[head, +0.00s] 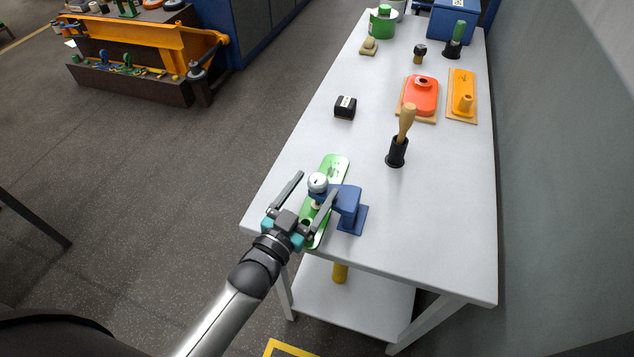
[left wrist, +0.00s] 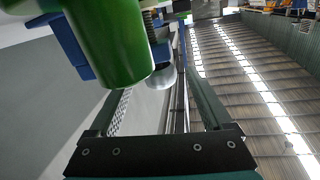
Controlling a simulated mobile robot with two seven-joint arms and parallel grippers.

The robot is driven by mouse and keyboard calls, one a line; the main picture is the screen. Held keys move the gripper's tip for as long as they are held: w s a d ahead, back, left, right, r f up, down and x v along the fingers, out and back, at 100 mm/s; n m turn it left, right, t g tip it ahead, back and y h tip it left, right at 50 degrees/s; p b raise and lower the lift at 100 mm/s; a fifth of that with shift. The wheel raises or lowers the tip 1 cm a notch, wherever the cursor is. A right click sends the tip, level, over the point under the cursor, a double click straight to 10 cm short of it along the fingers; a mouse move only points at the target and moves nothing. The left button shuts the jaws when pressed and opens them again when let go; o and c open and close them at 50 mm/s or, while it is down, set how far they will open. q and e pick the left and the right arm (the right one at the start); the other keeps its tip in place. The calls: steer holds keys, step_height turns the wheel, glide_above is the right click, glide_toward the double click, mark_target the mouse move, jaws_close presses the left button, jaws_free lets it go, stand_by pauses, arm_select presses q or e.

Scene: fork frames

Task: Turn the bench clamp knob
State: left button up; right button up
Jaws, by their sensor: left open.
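The blue bench clamp (head: 348,203) stands near the front end of the white table, beside a long green plate (head: 335,165). Its round silver knob (head: 318,181) sits at the clamp's left side, above the plate. My left gripper (head: 316,184) is open, with one finger on each side of the knob; I cannot tell whether either finger touches it. In the left wrist view the silver knob (left wrist: 162,76) shows between the fingers, partly behind a large green rounded part (left wrist: 112,40). Blue clamp parts (left wrist: 70,45) show behind that. My right gripper is not in view.
A black block (head: 345,107), a wooden-handled tool in a black holder (head: 396,152), a red piece (head: 421,95) and a yellow piece (head: 463,92) stand farther back. A grey wall (head: 560,150) borders the table's right side. The tabletop's front right (head: 430,240) is clear.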

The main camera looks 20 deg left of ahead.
arm_select(q)
steer(key=shift+w+d, duration=0.2)
steer(key=shift+w, duration=0.9)
jaws_close()
